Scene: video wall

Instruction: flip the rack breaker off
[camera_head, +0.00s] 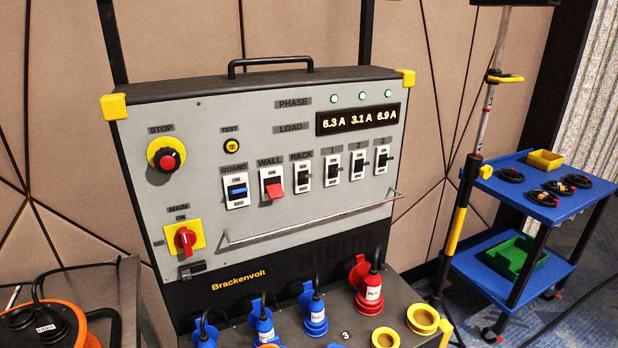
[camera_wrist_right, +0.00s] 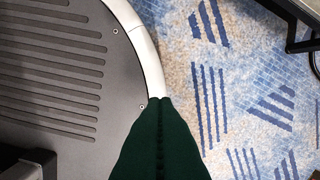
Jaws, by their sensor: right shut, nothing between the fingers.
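The rack breaker (camera_head: 303,177) is a black lever in a white plate under the RACK label, on the grey front of the power box (camera_head: 220,145). I cannot tell for sure which way its lever points. Left of it are the red WALL breaker (camera_head: 274,188) and the blue GUARD breaker (camera_head: 237,191). Right of it is a row of black breakers marked from 1 (camera_head: 332,171). My right gripper (camera_wrist_right: 162,100) shows only in the right wrist view, its dark green fingers shut and empty above the floor, away from the panel. My left gripper is out of view.
The display (camera_head: 358,119) reads 6.3 A, 3.1 A, 6.9 A under three green lights. A metal bar (camera_head: 310,220) crosses below the breakers. STOP button (camera_head: 167,160) and red MAIN knob (camera_head: 185,239) are at left. Plugs (camera_head: 314,318) stand below. A blue cart (camera_head: 545,190) is right.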

